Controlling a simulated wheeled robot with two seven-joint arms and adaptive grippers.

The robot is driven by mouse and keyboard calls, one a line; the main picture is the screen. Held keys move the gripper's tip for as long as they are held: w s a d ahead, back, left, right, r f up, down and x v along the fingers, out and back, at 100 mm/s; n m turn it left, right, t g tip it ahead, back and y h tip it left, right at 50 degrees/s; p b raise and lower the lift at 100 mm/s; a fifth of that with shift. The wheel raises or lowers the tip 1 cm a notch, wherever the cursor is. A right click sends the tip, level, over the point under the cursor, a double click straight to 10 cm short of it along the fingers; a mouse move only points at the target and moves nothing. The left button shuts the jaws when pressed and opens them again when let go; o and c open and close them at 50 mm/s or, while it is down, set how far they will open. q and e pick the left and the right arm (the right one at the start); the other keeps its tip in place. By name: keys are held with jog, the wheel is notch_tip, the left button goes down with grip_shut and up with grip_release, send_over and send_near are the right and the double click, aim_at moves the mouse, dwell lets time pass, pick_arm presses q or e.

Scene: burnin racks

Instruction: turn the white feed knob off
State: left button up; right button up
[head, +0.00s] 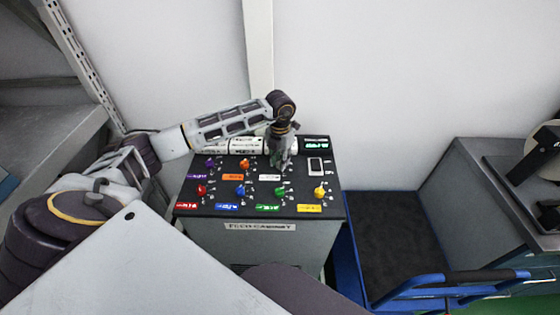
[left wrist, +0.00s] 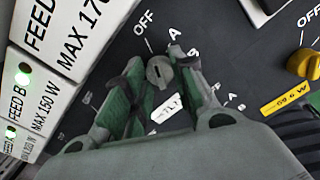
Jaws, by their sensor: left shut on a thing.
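The white feed knob (left wrist: 159,71) shows pale grey between the two fingers of my left gripper (left wrist: 157,84) in the left wrist view. The fingers are shut on it from both sides. An OFF mark and letters are printed around it, and a white label (left wrist: 168,108) lies just below it. I cannot tell which mark the knob points to. In the head view my left gripper (head: 277,161) reaches down onto the back row of the feed cabinet (head: 262,208) and hides the knob; the white label (head: 270,177) shows in front. My right gripper is out of view.
Purple (head: 210,164), orange (head: 245,163), red (head: 201,190), blue (head: 240,190), green (head: 280,192) and yellow (head: 319,191) knobs stand close by. A blue cart (head: 398,285) stands right of the cabinet.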

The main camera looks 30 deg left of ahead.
pick_arm(q)
jog(key=shift+r+n, duration=0.1)
jog(key=shift+n, duration=0.7)
jog(key=o, duration=1.1)
jog(key=shift+c, duration=0.2)
notch_tip(320, 180, up, 12)
dwell(0.6)
